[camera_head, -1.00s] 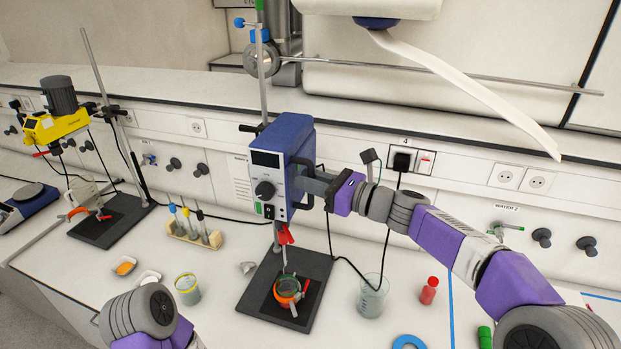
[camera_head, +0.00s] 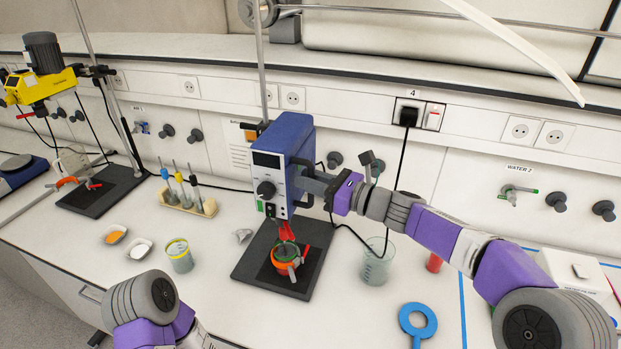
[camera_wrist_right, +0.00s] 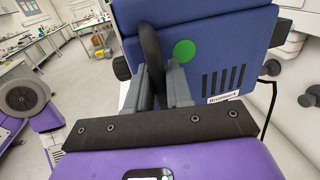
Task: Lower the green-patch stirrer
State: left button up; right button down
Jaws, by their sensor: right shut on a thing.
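The green-patch stirrer (camera_head: 282,158) is a blue and white box on an upright rod over a black base plate (camera_head: 250,270). Its green patch (camera_wrist_right: 184,49) shows in the right wrist view. My right gripper (camera_head: 312,181) is shut on the stirrer's dark handle (camera_wrist_right: 151,62) at its right side. Below the stirrer, a red-orange clamp and beaker (camera_head: 286,255) stand on the plate. The stirrer's shaft reaches down to the beaker; its lower end is hidden. My left arm shows at the lower left, but its gripper is out of view.
A yellow stirrer (camera_head: 38,84) stands at the far left. A rack of stirring rods (camera_head: 188,206), a yellow-banded beaker (camera_head: 180,256) and two small dishes lie left of the plate. A glass beaker (camera_head: 376,266) and a blue ring (camera_head: 417,322) are to the right.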

jog(key=shift+f, duration=0.45)
jog(key=c, duration=1.2)
grip_release()
jog(key=shift+d+r, duration=0.1)
jog(key=shift+r, duration=0.05)
jog(key=shift+s+d, duration=0.1)
jog(key=v, duration=0.7)
jog(key=shift+d, duration=0.15)
